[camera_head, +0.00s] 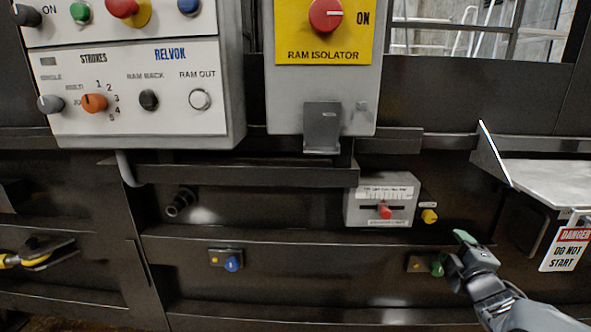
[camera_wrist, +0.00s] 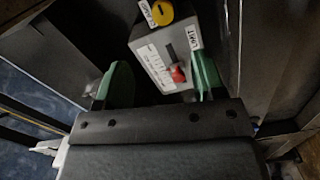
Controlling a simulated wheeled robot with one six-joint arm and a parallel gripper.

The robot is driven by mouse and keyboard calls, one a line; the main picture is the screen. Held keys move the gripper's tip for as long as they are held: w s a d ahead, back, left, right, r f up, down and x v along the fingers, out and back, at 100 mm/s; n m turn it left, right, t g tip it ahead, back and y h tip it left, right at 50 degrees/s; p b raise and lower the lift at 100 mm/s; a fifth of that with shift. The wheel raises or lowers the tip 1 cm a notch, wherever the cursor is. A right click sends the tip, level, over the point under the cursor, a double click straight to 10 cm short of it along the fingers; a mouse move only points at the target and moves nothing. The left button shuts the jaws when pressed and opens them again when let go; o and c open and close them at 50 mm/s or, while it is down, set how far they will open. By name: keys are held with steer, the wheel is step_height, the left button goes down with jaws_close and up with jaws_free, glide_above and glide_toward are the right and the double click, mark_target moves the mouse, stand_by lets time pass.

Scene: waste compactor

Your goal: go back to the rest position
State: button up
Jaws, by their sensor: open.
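My gripper (camera_head: 452,251) is at the lower right of the head view, in front of the dark machine panel. In the wrist view its two green fingertips (camera_wrist: 160,84) stand apart with nothing held between them. Beyond them is a grey box with a red slider (camera_wrist: 178,74) and a white scale label. In the head view the same grey box (camera_head: 352,207) sits to the upper left of my gripper, with its red slider (camera_head: 385,212) near the middle of the slot. A yellow knob (camera_head: 429,216) is just right of the box.
A control box (camera_head: 140,120) with knobs and a yellow RAM ISOLATOR panel (camera_head: 290,48) are above. A blue knob (camera_head: 233,264) is lower left. At right are a metal shelf (camera_head: 555,175) and a hanging DANGER tag (camera_head: 567,250). A yellow-handled item (camera_head: 38,255) is far left.

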steer(key=a+r+m+g+h+p, duration=0.2)
steer(key=a+r+m+g+p, duration=0.5)
steer(key=r+p, duration=0.5)
steer(key=s+a+r+m+g+y+p, duration=0.2)
steer(key=s+a+p, duration=0.4)
steer(key=a, duration=0.3)
steer(key=s+a+r+m+g+y+p, duration=0.2)
steer(key=s+a+p, duration=0.4)
steer(key=a, duration=0.3)
steer(key=m+g+y, duration=0.1)
steer(key=m+g, duration=0.1)
steer(key=shift+s+g+y, duration=0.15)
steer(key=shift+g+y, duration=0.15)
steer(key=shift+g, duration=0.1)
steer(key=shift+d, duration=0.1)
